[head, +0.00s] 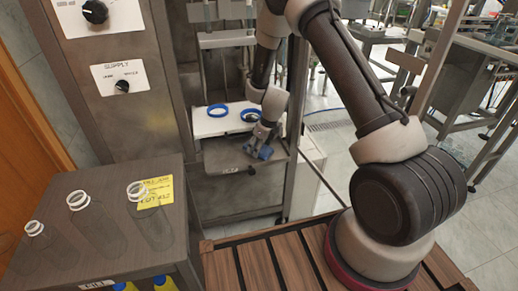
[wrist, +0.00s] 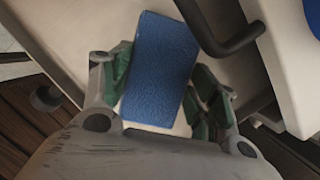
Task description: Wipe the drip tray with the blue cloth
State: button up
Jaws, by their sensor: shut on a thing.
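My gripper (head: 262,141) is over the metal drip tray (head: 222,158) of the machine, at the tray's right side. In the wrist view my gripper (wrist: 160,85) has its green-padded fingers on both sides of the blue cloth (wrist: 160,65), shut on it. The cloth looks like a flat, rectangular pad. It also shows small in the head view (head: 265,153), under the fingers. A pale surface lies beneath it in the wrist view; I cannot tell whether the cloth touches it.
Blue rings (head: 218,110) lie on a white shelf above the tray. A dark bent bar (wrist: 228,45) is close to the cloth's right. A metal cabinet (head: 110,225) with clear bottles (head: 90,215) and a yellow note (head: 155,193) stands at left. A machine post (head: 296,120) is right of my gripper.

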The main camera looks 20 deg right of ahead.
jog(key=shift+w+a+r, duration=0.1)
jog(key=shift+a+r, duration=0.05)
jog(key=shift+a, duration=1.75)
jog(key=shift+w+a+r, duration=0.1)
jog(key=shift+a+r, duration=0.05)
jog(key=shift+a, duration=1.8)
jog(key=shift+w+a+r, duration=0.1)
jog(key=shift+a+r, duration=0.05)
jog(key=shift+a, duration=1.75)
jog(key=shift+d+r, duration=0.1)
jog(key=shift+d, duration=0.35)
jog(key=shift+d+r, duration=0.2)
jog(key=shift+d, duration=4.9)
jog(key=shift+s+d+f, duration=0.1)
jog(key=shift+s+d, duration=0.05)
jog(key=shift+d, duration=0.1)
notch_tip(320, 180, up, 6)
jog(key=shift+a+f, duration=0.1)
jog(key=shift+f, duration=0.05)
jog(key=c, duration=0.4)
jog(key=shift+o, duration=0.2)
jog(key=shift+r, duration=0.25)
